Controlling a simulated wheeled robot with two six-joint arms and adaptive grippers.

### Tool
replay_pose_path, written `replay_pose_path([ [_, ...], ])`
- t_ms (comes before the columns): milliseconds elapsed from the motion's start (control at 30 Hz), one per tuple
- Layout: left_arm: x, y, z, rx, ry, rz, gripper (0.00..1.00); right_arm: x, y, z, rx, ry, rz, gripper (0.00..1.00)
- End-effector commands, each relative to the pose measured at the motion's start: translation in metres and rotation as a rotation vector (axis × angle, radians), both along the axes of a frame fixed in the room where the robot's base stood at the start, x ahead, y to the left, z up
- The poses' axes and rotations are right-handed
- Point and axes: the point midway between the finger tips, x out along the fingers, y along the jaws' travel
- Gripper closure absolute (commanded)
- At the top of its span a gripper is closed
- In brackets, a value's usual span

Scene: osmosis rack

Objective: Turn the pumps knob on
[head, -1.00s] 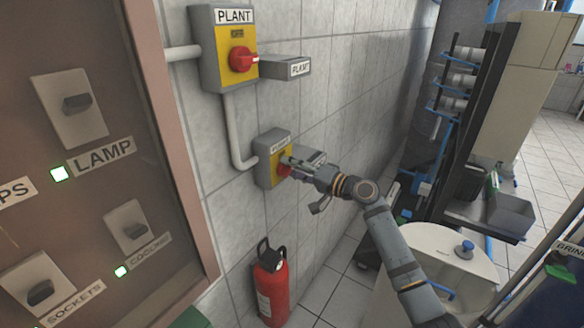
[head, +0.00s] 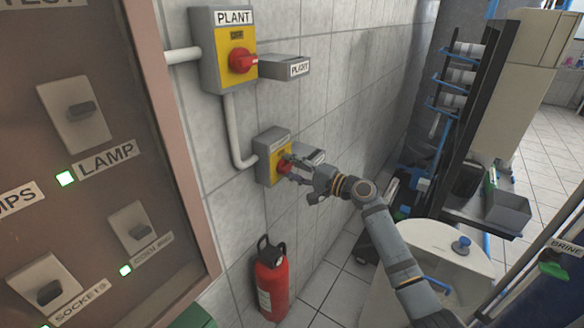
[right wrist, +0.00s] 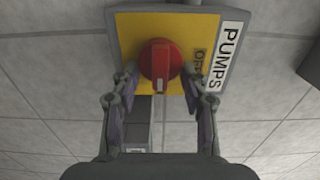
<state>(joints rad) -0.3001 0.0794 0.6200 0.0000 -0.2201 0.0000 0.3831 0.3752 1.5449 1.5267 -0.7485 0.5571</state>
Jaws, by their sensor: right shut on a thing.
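The pumps box is a grey switch box with a yellow plate (head: 265,172) on the tiled wall, below the plant switch. In the right wrist view, its plate (right wrist: 130,40) carries the label PUMPS and a partly covered word by the knob that looks like OFF. The red pumps knob (right wrist: 160,58) has a pale mark on its lower side in that view. It also shows in the head view (head: 282,168), partly hidden by my fingers. My right gripper (head: 291,168) is shut on the knob, one finger on each side (right wrist: 160,76). My left gripper is not in view.
The plant switch (head: 242,60) with its red knob is above. A breaker panel (head: 100,170) with lit green lamps fills the left. A fire extinguisher (head: 271,285) stands below. A white tank (head: 440,255) and a rack (head: 470,110) are on the right.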

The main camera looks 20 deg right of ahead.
Motion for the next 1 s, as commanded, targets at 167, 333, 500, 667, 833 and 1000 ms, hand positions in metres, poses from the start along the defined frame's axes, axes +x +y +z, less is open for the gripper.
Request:
replay_pose_path([
  [167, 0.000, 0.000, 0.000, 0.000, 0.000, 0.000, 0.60, 0.000, 0.000, -0.001, 0.002, 0.003, 0.000, 0.87],
  [333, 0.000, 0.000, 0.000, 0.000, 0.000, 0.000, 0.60, 0.000, 0.000, -0.001, 0.001, 0.002, 0.000, 0.46],
  [500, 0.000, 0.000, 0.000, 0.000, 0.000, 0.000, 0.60, 0.000, 0.000, -0.001, 0.000, 0.001, 0.000, 0.33],
  [667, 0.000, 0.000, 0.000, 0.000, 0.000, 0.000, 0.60, 0.000, 0.000, 0.000, 0.001, 0.001, 0.000, 0.33],
  [833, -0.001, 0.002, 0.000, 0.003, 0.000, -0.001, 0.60, -0.007, -0.006, -0.001, -0.003, 0.001, -0.001, 0.33],
  [1000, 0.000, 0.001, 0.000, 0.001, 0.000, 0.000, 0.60, -0.037, -0.029, -0.003, -0.010, 0.005, 0.000, 0.33],
])
